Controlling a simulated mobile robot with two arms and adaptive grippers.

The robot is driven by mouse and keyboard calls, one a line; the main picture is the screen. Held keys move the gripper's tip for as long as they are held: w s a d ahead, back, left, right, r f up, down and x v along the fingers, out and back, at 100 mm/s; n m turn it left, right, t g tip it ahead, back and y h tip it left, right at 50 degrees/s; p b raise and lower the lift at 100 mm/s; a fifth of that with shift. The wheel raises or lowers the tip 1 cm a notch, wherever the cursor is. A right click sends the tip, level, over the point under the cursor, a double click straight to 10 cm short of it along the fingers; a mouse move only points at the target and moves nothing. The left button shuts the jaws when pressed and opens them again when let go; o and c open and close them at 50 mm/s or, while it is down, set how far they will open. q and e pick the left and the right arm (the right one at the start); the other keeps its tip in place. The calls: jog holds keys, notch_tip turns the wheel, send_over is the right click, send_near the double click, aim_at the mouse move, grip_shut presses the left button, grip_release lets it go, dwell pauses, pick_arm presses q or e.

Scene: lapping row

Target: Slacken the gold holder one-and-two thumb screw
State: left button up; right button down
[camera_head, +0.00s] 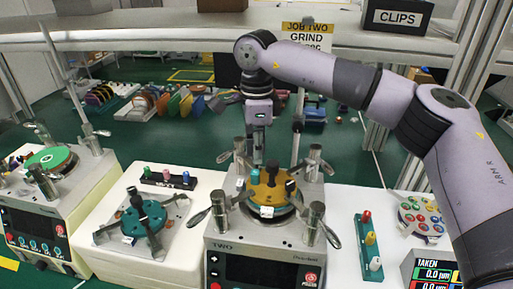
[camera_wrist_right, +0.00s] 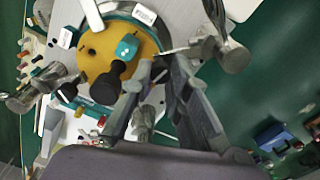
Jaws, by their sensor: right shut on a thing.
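The gold holder (camera_head: 268,190) sits on the lapping machine marked TWO; its gold disc (camera_wrist_right: 96,52) also shows in the right wrist view. On it stand a dark knob (camera_wrist_right: 105,85) and a teal block with pale dots (camera_wrist_right: 127,46). My right gripper (camera_head: 258,158) points down at the holder's back edge. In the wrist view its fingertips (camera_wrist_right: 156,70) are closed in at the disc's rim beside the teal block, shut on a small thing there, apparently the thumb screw. The fingers mostly hide it. My left gripper is not in view.
Metal clamp posts with levers (camera_head: 313,222) stand around the holder, close to my fingers. A teal holder (camera_head: 143,218) lies on the white stand to the left. A teal rack of coloured pegs (camera_head: 368,245) and a readout (camera_head: 432,270) are at the right.

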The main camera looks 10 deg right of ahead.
jog(key=n, duration=0.5)
jog(key=shift+n, duration=0.3)
jog(key=n+p, duration=0.1)
jog(key=n, duration=0.4)
jog(key=shift+n, duration=0.3)
jog(key=c, duration=1.5)
grip_release()
notch_tip(320, 180, up, 12)
